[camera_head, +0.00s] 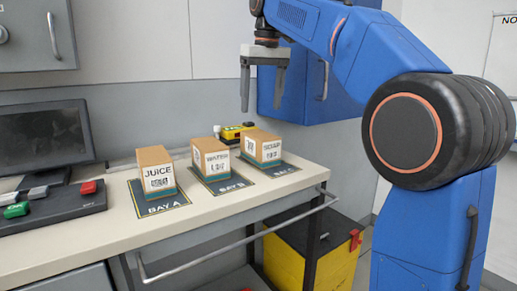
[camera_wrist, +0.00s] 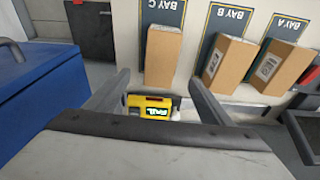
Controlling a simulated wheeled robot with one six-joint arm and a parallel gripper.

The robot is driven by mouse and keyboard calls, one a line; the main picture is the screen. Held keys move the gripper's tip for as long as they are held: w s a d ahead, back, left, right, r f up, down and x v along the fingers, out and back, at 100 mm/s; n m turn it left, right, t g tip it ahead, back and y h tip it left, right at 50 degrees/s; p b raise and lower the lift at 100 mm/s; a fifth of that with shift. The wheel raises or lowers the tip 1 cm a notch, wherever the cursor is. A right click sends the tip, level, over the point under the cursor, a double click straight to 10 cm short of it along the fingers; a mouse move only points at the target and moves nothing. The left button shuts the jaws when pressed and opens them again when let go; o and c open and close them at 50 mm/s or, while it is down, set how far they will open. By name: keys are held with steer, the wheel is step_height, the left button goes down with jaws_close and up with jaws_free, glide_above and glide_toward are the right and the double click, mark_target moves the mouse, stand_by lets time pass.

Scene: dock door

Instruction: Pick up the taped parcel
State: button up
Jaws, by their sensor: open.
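Three brown cardboard parcels stand on the bench, each with a white label and a teal band low on its front. The JUICE parcel (camera_head: 156,171) is on bay A, the WATER parcel (camera_head: 211,158) on bay B, and the SOUP parcel (camera_head: 261,147) on bay C. I cannot tell which one the task calls taped. In the wrist view the bay C parcel (camera_wrist: 162,58), bay B parcel (camera_wrist: 229,64) and bay A parcel (camera_wrist: 283,68) show from behind. My gripper (camera_head: 260,110) is open and empty, above the bench near bay C. Its fingers also frame the wrist view (camera_wrist: 158,80).
A yellow device (camera_head: 238,131) with a lit display lies behind the parcels. A monitor (camera_head: 43,138) and a dark panel with coloured buttons (camera_head: 52,206) are at left. A blue cabinet (camera_head: 308,90) hangs behind my gripper. A rail (camera_head: 235,240) runs along the bench front.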

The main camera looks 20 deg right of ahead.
mark_target(260, 134)
steer(key=f, duration=0.3)
steer(key=w+f, duration=0.1)
steer(key=f, duration=0.5)
steer(key=shift+w+a+f, duration=0.15)
step_height(260, 134, down, 4)
steer(key=shift+r, duration=0.1)
steer(key=shift+w+a+f, duration=0.1)
steer(key=shift+f, duration=0.6)
steer(key=c, duration=1.4)
steer(key=shift+r, duration=0.1)
